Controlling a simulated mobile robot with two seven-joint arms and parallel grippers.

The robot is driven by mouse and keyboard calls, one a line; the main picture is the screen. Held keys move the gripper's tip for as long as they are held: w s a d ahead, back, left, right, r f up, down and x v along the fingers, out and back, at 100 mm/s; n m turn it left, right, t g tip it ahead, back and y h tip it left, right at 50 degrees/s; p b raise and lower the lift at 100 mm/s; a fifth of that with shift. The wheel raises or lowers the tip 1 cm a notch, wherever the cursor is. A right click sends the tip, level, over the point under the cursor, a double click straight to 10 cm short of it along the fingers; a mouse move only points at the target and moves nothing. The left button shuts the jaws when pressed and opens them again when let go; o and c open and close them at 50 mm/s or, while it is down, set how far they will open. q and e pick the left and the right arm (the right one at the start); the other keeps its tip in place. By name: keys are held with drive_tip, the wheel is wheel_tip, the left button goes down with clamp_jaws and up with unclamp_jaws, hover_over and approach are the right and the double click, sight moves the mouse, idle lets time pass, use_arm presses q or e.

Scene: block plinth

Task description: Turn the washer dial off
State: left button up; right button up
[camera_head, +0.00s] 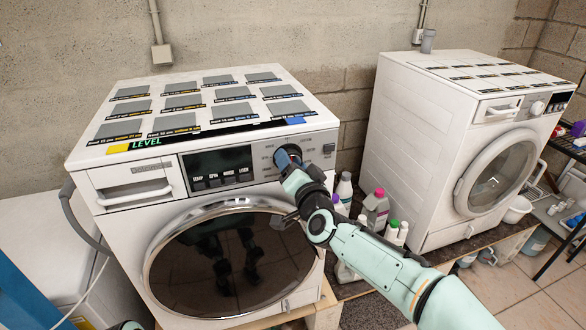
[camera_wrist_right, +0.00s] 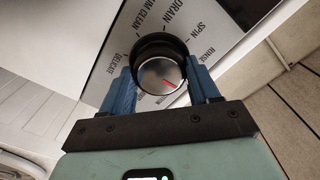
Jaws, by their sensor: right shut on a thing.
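The washer (camera_head: 110,184) is the white front-loader on the left, with its round glass door shut. Its dial (camera_wrist_right: 160,74) has a black rim, a silver face and a red mark pointing to the lower right in the wrist view. Printed words such as DRAIN, SPIN, RINSE and DELICATE ring it. My right gripper (camera_wrist_right: 163,82) is shut on the dial, with one blue finger on each side of it. In the head view the right gripper (camera_head: 288,157) reaches the control panel and mostly hides the dial. My left gripper does not show.
A dark display with buttons (camera_head: 217,167) sits left of the dial, and a small square button (camera_head: 328,149) right of it. Bottles (camera_head: 376,208) stand between this washer and a second white machine (camera_head: 425,150). A shelf (camera_head: 567,147) is at the far right.

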idle(0.3)
drive_tip(key=o, duration=1.1)
drive_tip(key=shift+c, duration=0.2)
drive_tip(key=b+v, duration=0.2)
drive_tip(key=v, duration=1.1)
drive_tip(key=shift+s, duration=0.2)
